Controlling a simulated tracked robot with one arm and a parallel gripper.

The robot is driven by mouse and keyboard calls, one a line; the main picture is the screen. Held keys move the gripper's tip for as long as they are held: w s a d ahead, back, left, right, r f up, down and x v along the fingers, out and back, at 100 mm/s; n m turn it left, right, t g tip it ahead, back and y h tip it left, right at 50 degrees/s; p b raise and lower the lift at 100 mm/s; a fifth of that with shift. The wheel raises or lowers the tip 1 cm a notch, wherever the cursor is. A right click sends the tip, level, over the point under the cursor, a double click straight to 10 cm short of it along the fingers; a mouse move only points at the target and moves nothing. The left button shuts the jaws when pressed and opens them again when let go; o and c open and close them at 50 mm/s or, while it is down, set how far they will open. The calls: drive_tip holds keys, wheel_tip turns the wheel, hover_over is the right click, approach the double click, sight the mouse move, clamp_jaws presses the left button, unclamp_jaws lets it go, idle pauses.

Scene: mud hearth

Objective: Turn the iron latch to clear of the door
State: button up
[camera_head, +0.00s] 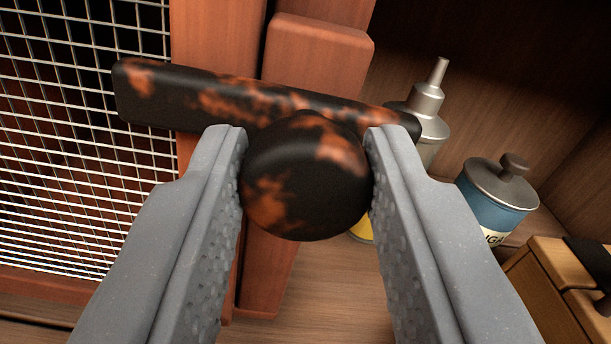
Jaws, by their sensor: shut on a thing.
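The iron latch (180,96) is a dark bar with rusty orange patches and a round knob (306,180) near its right part. The bar lies nearly level, tilted slightly down to the right. Its left end reaches over the frame of the mesh door (70,130), and its middle crosses a reddish wooden post (315,60). My gripper (306,165) is shut on the knob, one finger on each side. The knob hides part of the bar behind it.
Right of the latch, a shelf holds a grey can with a spout (425,105), a blue tin with a lid knob (495,195) and a wooden box (560,285). A yellow thing (362,229) shows partly behind my right finger. Wooden panels back the shelf.

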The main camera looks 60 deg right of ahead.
drive_tip(key=shift+a+f, duration=0.1)
drive_tip(key=m+b, duration=0.1)
drive_tip(key=m, duration=0.1)
drive_tip(key=m+b, duration=0.1)
drive_tip(key=b, duration=0.1)
drive_tip(key=shift+s+a+f+m, duration=0.1)
drive_tip(key=shift+f+m, duration=0.05)
drive_tip(key=shift+m, duration=0.25)
drive_tip(key=m+b, duration=0.9)
drive_tip(key=m, duration=0.1)
drive_tip(key=shift+m+b, duration=1.7)
drive_tip(key=shift+m, duration=0.2)
drive_tip(key=shift+s, duration=0.1)
drive_tip(key=o, duration=0.9)
drive_tip(key=shift+o, duration=0.4)
